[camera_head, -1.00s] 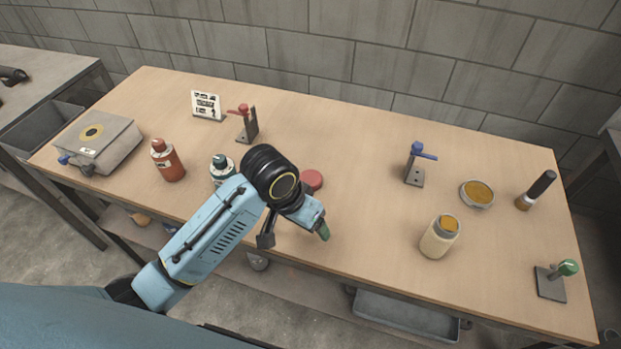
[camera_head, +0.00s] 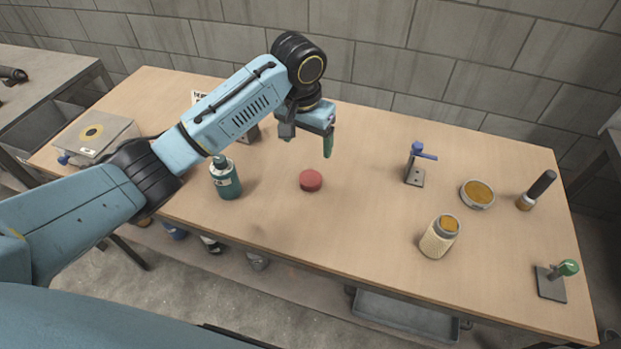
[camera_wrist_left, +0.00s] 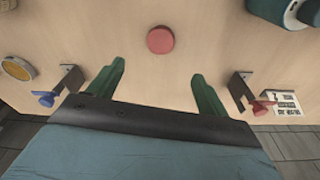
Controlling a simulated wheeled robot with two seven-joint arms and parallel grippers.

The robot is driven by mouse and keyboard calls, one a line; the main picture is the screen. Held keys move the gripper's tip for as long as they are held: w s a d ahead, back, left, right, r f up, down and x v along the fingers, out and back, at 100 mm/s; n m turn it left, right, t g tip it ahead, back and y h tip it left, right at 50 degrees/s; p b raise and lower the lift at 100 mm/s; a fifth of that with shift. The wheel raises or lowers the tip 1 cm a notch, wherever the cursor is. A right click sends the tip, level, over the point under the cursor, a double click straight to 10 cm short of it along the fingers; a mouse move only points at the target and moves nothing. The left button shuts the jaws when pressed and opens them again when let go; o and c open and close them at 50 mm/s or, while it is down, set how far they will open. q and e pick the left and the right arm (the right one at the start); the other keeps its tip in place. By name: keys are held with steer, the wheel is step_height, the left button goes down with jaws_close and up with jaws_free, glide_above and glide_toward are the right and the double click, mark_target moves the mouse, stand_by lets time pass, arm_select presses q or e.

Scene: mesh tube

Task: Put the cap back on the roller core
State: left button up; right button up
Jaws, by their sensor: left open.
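A cream, mesh-like tube with a grey rim and amber top (camera_head: 438,240) stands upright at the right front of the table; it looks like the roller core. A shallow round grey piece with an amber face (camera_head: 478,194) lies behind it to the right and also shows in the left wrist view (camera_wrist_left: 18,68). A red round disc (camera_head: 311,181) lies flat mid-table and in the left wrist view (camera_wrist_left: 160,40). I cannot tell which round piece is the cap. My left gripper (camera_head: 308,143) is open and empty above the table, behind the red disc. My right gripper is out of view.
A teal bottle (camera_head: 225,180) stands left of the red disc. A blue-topped stand (camera_head: 415,165), a dark-handled tool (camera_head: 538,190) and a green-knobbed stand (camera_head: 552,282) are at the right. A grey box (camera_head: 98,138) sits far left. The table's front middle is clear.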

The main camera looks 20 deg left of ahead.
arm_select(q)
steer(key=b, duration=0.2)
glide_above(310, 178)
steer(key=f, duration=0.7)
steer(key=shift+s+f, duration=0.4)
steer(key=shift+f, duration=0.1)
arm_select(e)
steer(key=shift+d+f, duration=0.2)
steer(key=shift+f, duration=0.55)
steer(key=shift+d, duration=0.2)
arm_select(q)
steer(key=f, duration=0.4)
steer(key=shift+w+f+b, duration=0.1)
steer(key=shift+w+b, duration=0.15)
steer(key=shift+b, duration=0.15)
steer(key=shift+w+f, duration=0.1)
steer(key=shift+f, duration=0.4)
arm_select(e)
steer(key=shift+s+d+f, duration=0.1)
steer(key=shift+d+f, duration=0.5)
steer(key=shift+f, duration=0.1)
arm_select(q)
steer(key=shift+c, duration=0.2)
steer(key=c, duration=1)
